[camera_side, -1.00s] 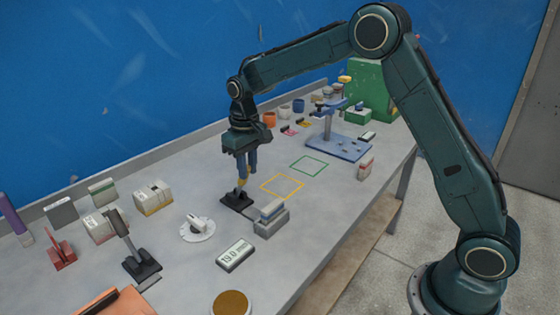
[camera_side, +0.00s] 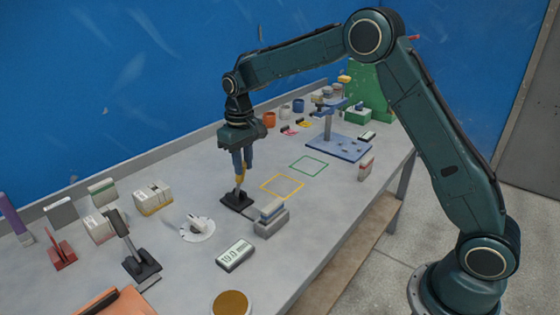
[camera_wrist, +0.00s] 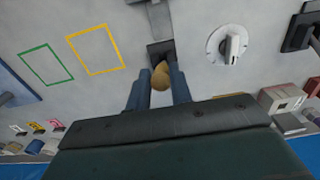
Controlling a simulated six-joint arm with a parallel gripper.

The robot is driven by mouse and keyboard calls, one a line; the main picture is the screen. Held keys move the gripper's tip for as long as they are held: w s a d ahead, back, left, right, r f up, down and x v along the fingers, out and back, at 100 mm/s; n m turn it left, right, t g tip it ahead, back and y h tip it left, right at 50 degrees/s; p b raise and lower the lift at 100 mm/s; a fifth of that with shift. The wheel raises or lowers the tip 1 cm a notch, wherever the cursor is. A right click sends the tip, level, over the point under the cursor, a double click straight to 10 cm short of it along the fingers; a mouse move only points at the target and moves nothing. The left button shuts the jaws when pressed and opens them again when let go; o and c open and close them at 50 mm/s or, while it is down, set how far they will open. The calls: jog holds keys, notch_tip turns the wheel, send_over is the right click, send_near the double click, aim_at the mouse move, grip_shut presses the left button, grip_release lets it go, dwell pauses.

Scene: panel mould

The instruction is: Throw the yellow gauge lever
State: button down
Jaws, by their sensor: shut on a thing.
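The yellow gauge lever (camera_side: 240,179) stands on a black base (camera_side: 236,201) on the bench, beside a grey block fixture. Its knob also shows in the wrist view (camera_wrist: 160,76), between my fingers. My gripper (camera_side: 242,176) points down over the base and is shut on the lever's yellow knob. In the wrist view, my two blue fingers (camera_wrist: 159,86) sit on either side of the knob. The lower part of the lever is mostly hidden in the wrist view.
A white dial (camera_side: 196,228) and a digital readout (camera_side: 235,255) lie nearby. A grey block fixture (camera_side: 270,220) is close on the right. Another lever on a black base (camera_side: 142,265) stands to the left. Yellow (camera_side: 282,186) and green (camera_side: 309,164) outlined squares are empty bench.

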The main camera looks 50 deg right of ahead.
jog(key=shift+w+r, duration=0.25)
jog(key=shift+w, duration=0.1)
jog(key=shift+w+r, duration=0.15)
jog(key=shift+w, duration=0.5)
